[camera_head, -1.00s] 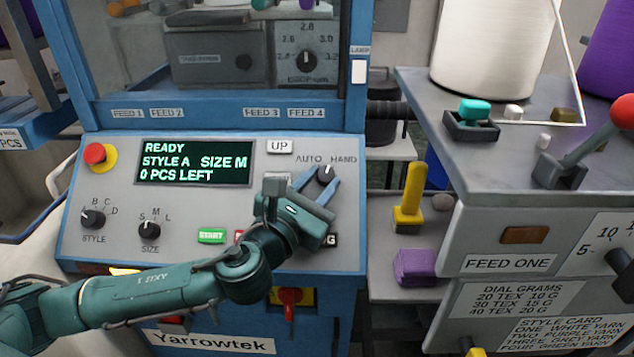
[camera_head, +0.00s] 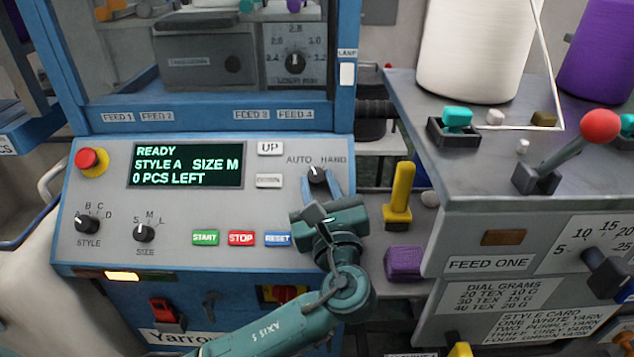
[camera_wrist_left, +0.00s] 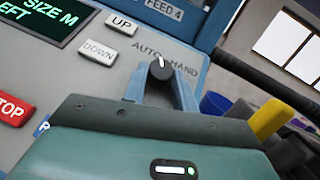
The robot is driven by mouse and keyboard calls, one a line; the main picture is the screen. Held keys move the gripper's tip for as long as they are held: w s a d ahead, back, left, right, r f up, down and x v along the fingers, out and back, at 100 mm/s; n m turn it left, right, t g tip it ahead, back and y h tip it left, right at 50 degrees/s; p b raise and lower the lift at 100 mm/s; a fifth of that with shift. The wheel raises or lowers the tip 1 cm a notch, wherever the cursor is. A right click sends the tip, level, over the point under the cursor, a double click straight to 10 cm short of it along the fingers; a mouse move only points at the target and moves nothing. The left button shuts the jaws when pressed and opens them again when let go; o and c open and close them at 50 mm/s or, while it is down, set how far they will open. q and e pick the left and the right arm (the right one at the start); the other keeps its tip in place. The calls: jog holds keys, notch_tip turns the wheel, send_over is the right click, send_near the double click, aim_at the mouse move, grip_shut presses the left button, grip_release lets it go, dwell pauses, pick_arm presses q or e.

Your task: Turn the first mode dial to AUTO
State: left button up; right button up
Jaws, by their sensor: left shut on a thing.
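The mode dial (camera_head: 316,175) is a dark round knob with a white pointer, below the AUTO and HAND labels at the panel's right. It also shows in the left wrist view (camera_wrist_left: 160,71). Its pointer tilts a little left of the panel's upright, towards AUTO. My left gripper (camera_head: 321,182) comes from below, its blue fingers on either side of the knob, shut on it. In the left wrist view the fingers (camera_wrist_left: 160,84) flank the knob, whose lower part is hidden. My right gripper is not in view.
The START (camera_head: 205,237), STOP (camera_head: 241,238) and RESET (camera_head: 277,239) buttons lie left of my gripper. The screen (camera_head: 187,165) reads READY. A yellow lever (camera_head: 400,195) and a red-knobbed lever (camera_head: 601,125) stand to the right.

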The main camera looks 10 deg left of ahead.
pick_arm(q)
jog(key=shift+d+n+g+y, duration=0.1)
jog(key=shift+n+g+y, duration=0.2)
jog(key=shift+n+y, duration=0.2)
jog(key=o, duration=1)
